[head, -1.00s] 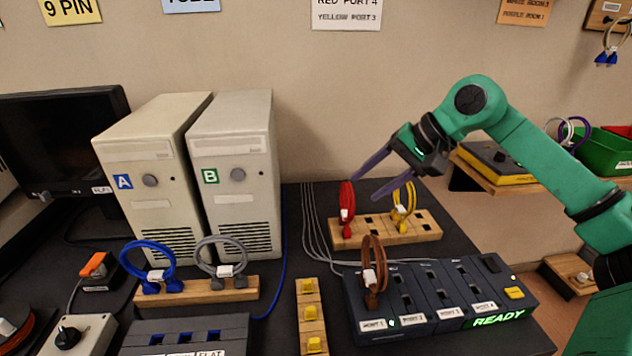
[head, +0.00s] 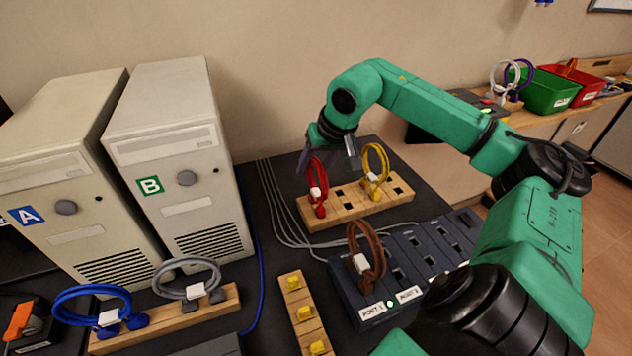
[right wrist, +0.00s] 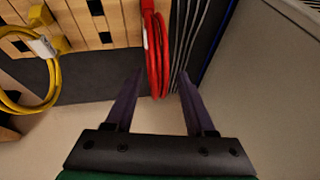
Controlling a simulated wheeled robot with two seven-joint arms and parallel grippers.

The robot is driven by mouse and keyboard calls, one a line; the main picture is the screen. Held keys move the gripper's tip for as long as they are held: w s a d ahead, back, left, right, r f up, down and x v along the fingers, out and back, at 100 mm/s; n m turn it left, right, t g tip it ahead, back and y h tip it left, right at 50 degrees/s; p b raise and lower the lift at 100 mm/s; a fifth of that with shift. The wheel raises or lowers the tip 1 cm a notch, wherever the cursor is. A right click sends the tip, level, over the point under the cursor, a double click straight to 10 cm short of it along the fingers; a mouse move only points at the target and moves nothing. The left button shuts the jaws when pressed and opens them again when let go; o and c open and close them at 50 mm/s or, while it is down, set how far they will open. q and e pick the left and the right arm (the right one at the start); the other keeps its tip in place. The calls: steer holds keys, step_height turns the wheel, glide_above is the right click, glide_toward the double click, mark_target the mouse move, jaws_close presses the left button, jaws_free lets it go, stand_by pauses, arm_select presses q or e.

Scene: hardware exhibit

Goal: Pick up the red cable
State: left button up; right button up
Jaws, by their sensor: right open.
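The red cable (head: 318,190) is a coiled loop with a white tag, standing upright at the left end of a wooden block (head: 350,209) with dark slots. My right gripper (head: 328,160) is open and empty at the top of the loop. In the right wrist view, the red cable (right wrist: 154,60) lies between the two fingertips of the right gripper (right wrist: 160,75), closer to the left one. I cannot tell whether a finger touches it. My left gripper is not in view.
A yellow cable (head: 376,171) stands on the same block, right of the red one. A brown cable (head: 366,250) stands in the dark port box (head: 345,295) in front. Loose grey cords (head: 272,205) run left of the block. Computer tower B (head: 178,150) stands farther left.

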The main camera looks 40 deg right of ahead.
steer(key=shift+x, duration=1.25)
steer(key=shift+s+r, duration=0.1)
jaws_close()
steer(key=shift+r, duration=0.1)
